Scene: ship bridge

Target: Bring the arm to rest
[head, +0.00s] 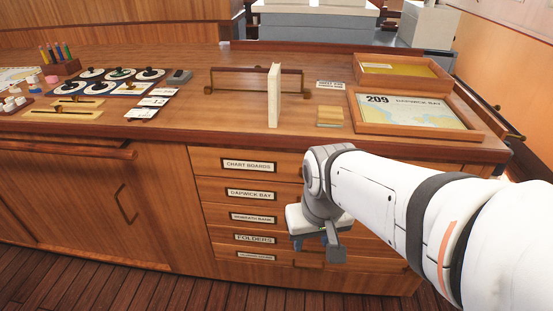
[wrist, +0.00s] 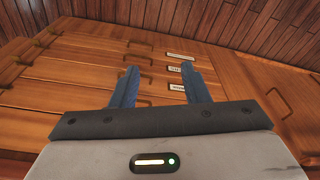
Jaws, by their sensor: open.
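My white arm reaches in from the right in the head view. My gripper (wrist: 159,88) shows in the wrist view with its two blue fingers apart and nothing between them. In the head view the gripper hangs low in front of the drawer fronts, below the counter edge, and its fingers are mostly hidden behind the wrist. The drawers (head: 222,192) carry labels such as "Chart boards" and "Dapwick Bay". They also show behind the fingers in the wrist view. I cannot tell how far the gripper is from the drawer fronts.
The wooden counter (head: 235,118) bears a pale upright board (head: 274,95), a low wooden rail (head: 228,81), a small wooden block (head: 330,117), and a tray with a chart (head: 420,110). Dials and small instruments (head: 112,82) stand at left. The plank floor (head: 60,285) in front is clear.

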